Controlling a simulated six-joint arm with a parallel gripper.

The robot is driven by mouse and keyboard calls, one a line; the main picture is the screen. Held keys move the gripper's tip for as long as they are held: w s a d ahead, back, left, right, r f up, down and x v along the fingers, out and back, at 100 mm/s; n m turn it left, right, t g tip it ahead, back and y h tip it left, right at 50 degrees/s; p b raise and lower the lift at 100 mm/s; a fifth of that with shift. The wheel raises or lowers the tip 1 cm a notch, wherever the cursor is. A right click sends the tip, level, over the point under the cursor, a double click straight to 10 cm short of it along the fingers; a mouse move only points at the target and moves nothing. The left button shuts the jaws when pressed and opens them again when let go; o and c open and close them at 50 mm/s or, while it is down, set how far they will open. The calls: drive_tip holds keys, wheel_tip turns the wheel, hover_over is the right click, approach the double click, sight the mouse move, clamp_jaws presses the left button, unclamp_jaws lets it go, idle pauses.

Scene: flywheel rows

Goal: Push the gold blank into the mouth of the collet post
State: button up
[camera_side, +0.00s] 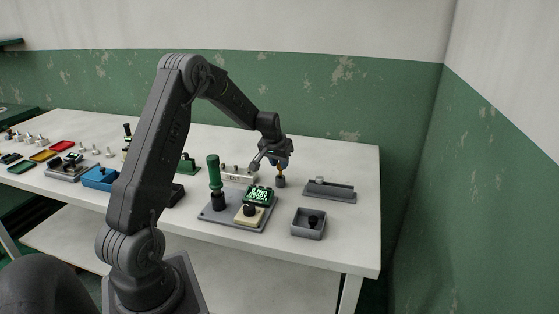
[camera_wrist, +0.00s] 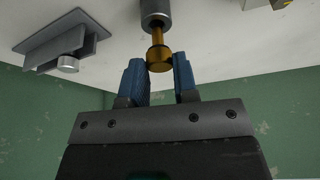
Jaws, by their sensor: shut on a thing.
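The gold blank (camera_wrist: 159,54) has a wide knurled head and a narrower shank. In the wrist view its head sits between the blue fingertips of my gripper (camera_wrist: 159,70), which is shut on it. The shank points at the grey collet post (camera_wrist: 155,12), and its end meets the post's mouth; I cannot tell how deep it sits. In the side view my gripper (camera_side: 280,161) is directly above the small post (camera_side: 280,182), with the blank mostly hidden by the fingers.
A grey rail fixture (camera_side: 330,190) stands right of the post, and a grey open box (camera_side: 308,224) in front. A plate with a green handle (camera_side: 214,172) and a lit green display (camera_side: 259,195) is at front left.

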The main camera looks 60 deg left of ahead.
sight(278, 166)
drive_tip(key=shift+f, duration=1.5)
drive_tip(key=shift+r, duration=0.1)
drive_tip(key=shift+r, duration=1.55)
drive_tip(key=shift+f, duration=1.65)
drive_tip(key=o, duration=1)
drive_tip(key=v, duration=1.4)
drive_tip(key=shift+c, duration=0.4)
